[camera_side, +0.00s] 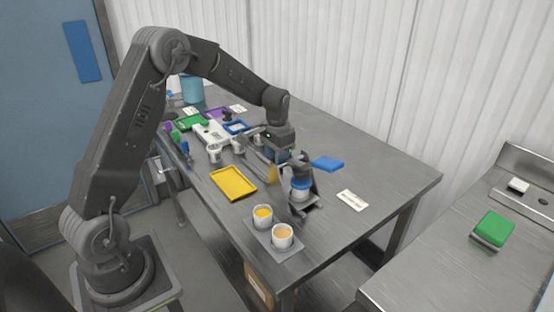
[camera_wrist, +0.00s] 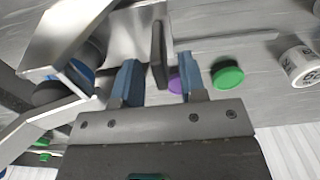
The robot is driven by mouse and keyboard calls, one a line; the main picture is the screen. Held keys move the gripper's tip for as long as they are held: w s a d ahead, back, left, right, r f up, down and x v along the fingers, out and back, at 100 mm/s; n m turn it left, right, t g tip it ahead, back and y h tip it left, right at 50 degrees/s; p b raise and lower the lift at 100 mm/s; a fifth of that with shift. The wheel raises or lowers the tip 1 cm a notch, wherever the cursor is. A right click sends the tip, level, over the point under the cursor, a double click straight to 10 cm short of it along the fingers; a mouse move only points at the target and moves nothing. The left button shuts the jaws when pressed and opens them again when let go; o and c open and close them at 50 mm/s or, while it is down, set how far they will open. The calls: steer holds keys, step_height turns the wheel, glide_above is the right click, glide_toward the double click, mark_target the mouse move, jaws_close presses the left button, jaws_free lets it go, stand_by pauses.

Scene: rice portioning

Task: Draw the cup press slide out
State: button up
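The cup press (camera_side: 301,172) is a dark stand with a blue round part, near the middle of the table in the side view. My gripper (camera_side: 279,157) is just behind and left of it. In the wrist view a shiny metal slide (camera_wrist: 125,35) carries an upright dark tab (camera_wrist: 158,56). My gripper (camera_wrist: 160,62) has its two blue fingers spread, one on each side of the tab. Gaps show between the tab and both fingers, so I am not holding it. The fingertips' height against the tab is hard to judge.
A yellow tray (camera_side: 233,184) lies left of the press. A blue block (camera_side: 327,163) and a label card (camera_side: 352,200) lie to the right. Green (camera_wrist: 227,75) and purple (camera_wrist: 175,82) discs are beyond the fingers.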

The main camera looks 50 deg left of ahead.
steer(key=shift+f, duration=0.55)
jaws_close()
